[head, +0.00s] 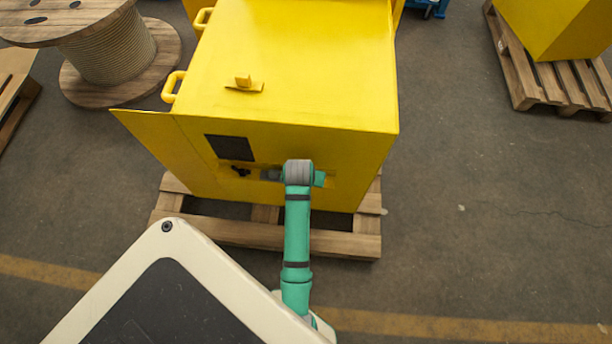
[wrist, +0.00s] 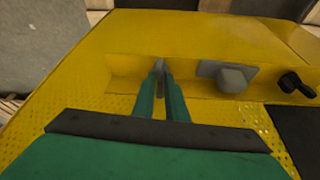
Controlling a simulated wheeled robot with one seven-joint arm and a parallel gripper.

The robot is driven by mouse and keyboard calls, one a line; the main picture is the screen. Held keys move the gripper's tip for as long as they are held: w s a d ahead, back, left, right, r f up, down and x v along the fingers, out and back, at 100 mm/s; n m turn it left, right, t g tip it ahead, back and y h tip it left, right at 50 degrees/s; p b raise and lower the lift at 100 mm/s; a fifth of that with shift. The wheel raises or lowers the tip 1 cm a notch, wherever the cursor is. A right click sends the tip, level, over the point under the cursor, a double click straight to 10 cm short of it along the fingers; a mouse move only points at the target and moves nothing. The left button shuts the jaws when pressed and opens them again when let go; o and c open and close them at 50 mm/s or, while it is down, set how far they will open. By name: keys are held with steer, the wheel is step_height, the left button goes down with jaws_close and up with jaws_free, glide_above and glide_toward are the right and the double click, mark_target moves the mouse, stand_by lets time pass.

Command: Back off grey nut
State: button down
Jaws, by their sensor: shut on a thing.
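The yellow machine housing (head: 300,75) has a long recess in its front face. My gripper (wrist: 160,78) reaches into this recess in the wrist view, its two teal fingers close together. They are shut on a small grey piece, which looks like the grey nut (wrist: 159,66); only part of it shows between the fingertips. A grey block with a plate (wrist: 231,77) sits in the recess to the right of the fingers, apart from them. In the head view my arm's wrist hides the fingertips and the nut.
A black fitting (wrist: 297,86) stands beyond the grey block, near a dark panel (head: 230,148). The recess walls lie close around my fingers. The housing rests on a wooden pallet (head: 235,233).

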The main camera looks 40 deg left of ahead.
steer(key=n, duration=0.2)
steer(key=n+g+y, duration=0.1)
steer(key=n, duration=0.2)
steer(key=shift+w+d+n+g+y, duration=0.2)
steer(key=shift+d+n+g+y, duration=0.1)
steer(key=shift+d, duration=0.05)
steer(key=shift+w+d+n+g+y, duration=0.15)
steer(key=shift+n+g, duration=0.2)
steer(key=shift+n, duration=0.7)
steer(key=shift+w+a+n+g+y, duration=0.15)
steer(key=shift+n+g, duration=0.2)
steer(key=shift+n, duration=0.7)
steer(key=shift+s+d+f, duration=0.1)
steer(key=shift+s, duration=0.05)
steer(key=c, duration=1.8)
jaws_free()
steer(key=shift+o, duration=0.2)
steer(key=w+v, duration=0.1)
steer(key=v, duration=0.9)
steer(key=shift+s+d+r, duration=0.15)
steer(key=shift+s+r, duration=0.25)
steer(key=shift+s, duration=0.05)
